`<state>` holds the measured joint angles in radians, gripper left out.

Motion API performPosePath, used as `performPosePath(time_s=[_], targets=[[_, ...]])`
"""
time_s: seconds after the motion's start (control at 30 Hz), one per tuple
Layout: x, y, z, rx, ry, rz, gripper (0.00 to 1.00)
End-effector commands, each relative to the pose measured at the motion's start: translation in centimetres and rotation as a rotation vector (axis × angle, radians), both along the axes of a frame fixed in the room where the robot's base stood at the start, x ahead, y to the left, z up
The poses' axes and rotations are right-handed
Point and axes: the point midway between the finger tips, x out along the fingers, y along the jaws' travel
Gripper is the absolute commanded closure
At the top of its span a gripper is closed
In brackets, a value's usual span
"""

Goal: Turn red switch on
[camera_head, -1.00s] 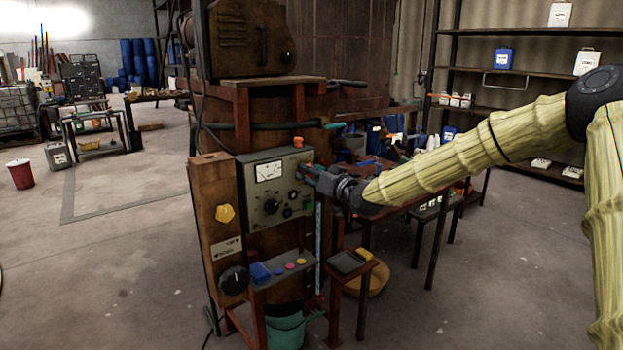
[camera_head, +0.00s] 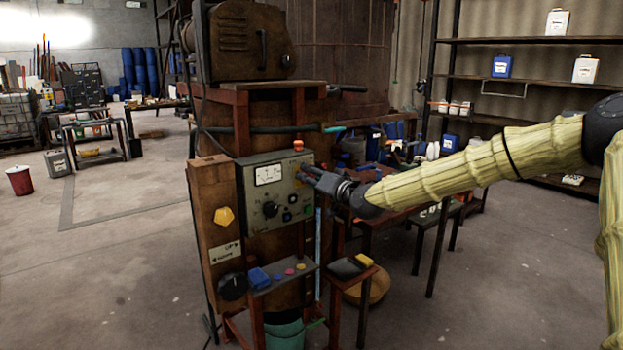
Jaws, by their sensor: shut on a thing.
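The grey control panel (camera_head: 266,205) is fixed to the front of the rusty vat stand. It carries a white meter (camera_head: 269,174), a large black knob (camera_head: 270,210) and several small controls. My gripper (camera_head: 304,172) reaches in from the right at the panel's upper right. Its fingers are shut on the red switch there, which they mostly hide. I cannot make out which way the switch is set.
Below the panel is a shelf (camera_head: 300,278) with a blue block and several coloured buttons. A yellow knob (camera_head: 223,216) and a black dial (camera_head: 233,286) are on the left board. A worktable (camera_head: 400,216) stands behind my arm. The floor in front is clear.

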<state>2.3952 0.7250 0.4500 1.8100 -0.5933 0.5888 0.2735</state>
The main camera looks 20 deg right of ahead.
Motion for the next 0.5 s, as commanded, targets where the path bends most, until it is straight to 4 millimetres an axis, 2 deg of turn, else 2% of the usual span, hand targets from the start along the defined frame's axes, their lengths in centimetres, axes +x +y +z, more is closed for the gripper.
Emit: performPosePath(time_s=[0.13,0.17,0.27,0.5], targets=[[0.16,-0.27,0.47,0.002,-0.008,-0.005,0.80],[0.16,-0.27,0.47,0.002,-0.008,-0.005,0.53],[0.13,-0.22,0.39,0.001,-0.007,-0.004,0.34],[0.06,-0.10,0.18,0.000,-0.003,-0.002,0.34]])
